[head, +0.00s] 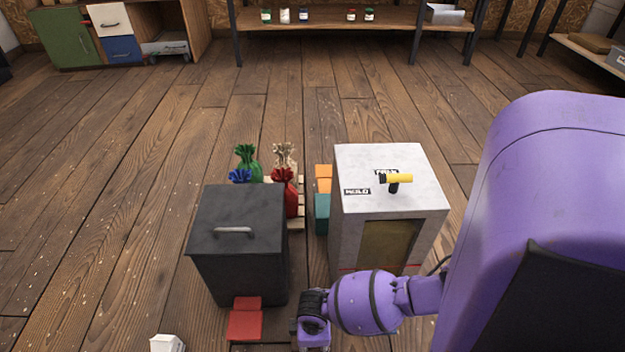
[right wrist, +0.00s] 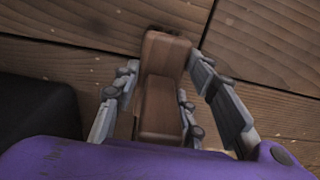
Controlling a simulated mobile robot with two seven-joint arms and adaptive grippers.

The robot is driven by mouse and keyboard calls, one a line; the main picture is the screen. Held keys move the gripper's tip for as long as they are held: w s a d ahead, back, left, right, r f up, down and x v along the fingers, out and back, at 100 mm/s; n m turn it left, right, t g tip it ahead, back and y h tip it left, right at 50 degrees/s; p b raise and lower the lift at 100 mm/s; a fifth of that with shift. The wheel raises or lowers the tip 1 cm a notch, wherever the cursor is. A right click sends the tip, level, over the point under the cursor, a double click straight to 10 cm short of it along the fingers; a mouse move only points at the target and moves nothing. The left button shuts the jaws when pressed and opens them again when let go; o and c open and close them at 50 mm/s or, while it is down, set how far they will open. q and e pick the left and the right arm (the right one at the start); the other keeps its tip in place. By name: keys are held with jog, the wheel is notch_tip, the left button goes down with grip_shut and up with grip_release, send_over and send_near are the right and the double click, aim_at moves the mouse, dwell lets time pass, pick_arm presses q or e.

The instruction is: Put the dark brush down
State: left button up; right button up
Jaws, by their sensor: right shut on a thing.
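The dark brush (right wrist: 165,90), a brown wooden block with a wider end, is in the right wrist view between the fingers of my right gripper (right wrist: 164,72). The gripper is shut on it, and wooden floor shows beyond. In the head view the purple right arm comes in from the right and its wrist (head: 313,330) is at the bottom edge, right of a red pedal-like piece. The fingers and the brush are not visible there. My left gripper is not in view.
Tied sacks (head: 284,195) stand behind on a pallet. The floor left of the bin is clear.

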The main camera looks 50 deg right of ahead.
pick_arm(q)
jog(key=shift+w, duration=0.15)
pick_arm(e)
jog(key=o, duration=1.1)
jog(key=shift+f, duration=0.1)
jog(key=shift+o, duration=0.5)
notch_tip(320, 180, up, 12)
jog(key=p, duration=0.6)
jog(key=shift+f, duration=0.25)
jog(key=shift+r, duration=0.45)
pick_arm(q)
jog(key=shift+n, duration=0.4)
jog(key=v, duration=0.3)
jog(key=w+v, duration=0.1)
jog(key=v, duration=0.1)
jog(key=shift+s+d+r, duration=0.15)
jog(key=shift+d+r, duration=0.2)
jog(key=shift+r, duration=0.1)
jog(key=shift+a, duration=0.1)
pick_arm(e)
jog(key=shift+s, duration=0.1)
